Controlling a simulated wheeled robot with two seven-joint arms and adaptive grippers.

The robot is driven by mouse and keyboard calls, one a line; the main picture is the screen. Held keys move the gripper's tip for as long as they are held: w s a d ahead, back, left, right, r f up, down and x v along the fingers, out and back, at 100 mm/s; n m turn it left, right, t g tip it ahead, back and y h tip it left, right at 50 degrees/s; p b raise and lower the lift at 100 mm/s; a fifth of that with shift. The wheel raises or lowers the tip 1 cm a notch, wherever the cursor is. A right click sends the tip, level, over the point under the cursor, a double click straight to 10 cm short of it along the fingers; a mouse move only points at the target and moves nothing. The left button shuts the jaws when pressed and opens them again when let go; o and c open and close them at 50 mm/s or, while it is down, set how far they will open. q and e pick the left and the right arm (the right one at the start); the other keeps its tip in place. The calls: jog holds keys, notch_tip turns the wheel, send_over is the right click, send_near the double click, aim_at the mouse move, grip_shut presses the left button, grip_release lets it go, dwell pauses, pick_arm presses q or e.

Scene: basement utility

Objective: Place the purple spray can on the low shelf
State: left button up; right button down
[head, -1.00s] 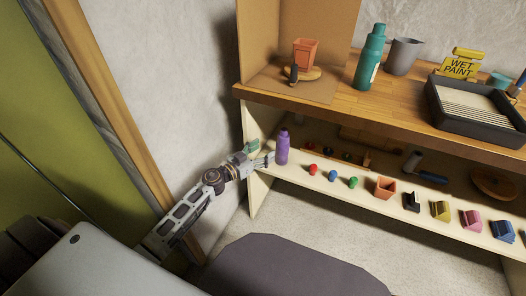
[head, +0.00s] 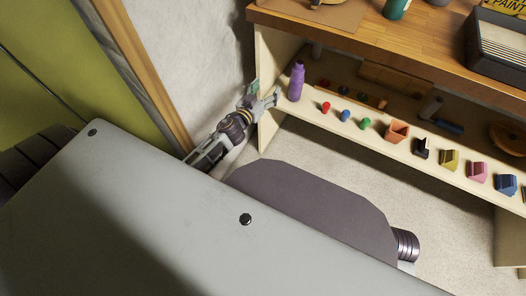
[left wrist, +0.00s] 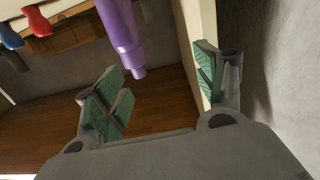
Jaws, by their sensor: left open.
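The purple spray can (head: 296,82) stands upright near the left end of the low shelf (head: 400,150). My left gripper (head: 268,93) is at the shelf's left end, just left of the can. In the left wrist view the gripper (left wrist: 162,92) is open, with green pads on its fingers. The purple can (left wrist: 122,38) shows there beyond the fingertips, between them in the picture and apart from both. Nothing is held in the left gripper. My right gripper is out of view.
Small red (head: 326,107), blue (head: 345,115) and green (head: 365,123) items, an orange pot (head: 396,131) and several coloured blocks line the shelf's front to the right. The shelf's left side panel (head: 268,75) is close to my gripper. The wooden worktop (head: 400,45) is above.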

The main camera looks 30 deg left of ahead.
pick_arm(q)
jog(key=s+d+f+n+g+y, duration=0.25)
jog(key=s+f+g, duration=0.45)
jog(key=s+f, duration=0.45)
jog(key=s+d+m+g+h, duration=0.2)
jog(key=s+d, duration=0.3)
jog(key=s, duration=0.3)
jog(key=s+d+m+g+h, duration=0.2)
jog(key=s+d+g, duration=0.2)
jog(key=s, duration=0.4)
jog(key=shift+d+f+m, duration=0.35)
jog(key=shift+d+f, duration=0.05)
jog(key=shift+d, duration=0.2)
jog(key=shift+w+p, duration=0.1)
jog(key=shift+p, duration=0.2)
jog(key=shift+f, duration=0.15)
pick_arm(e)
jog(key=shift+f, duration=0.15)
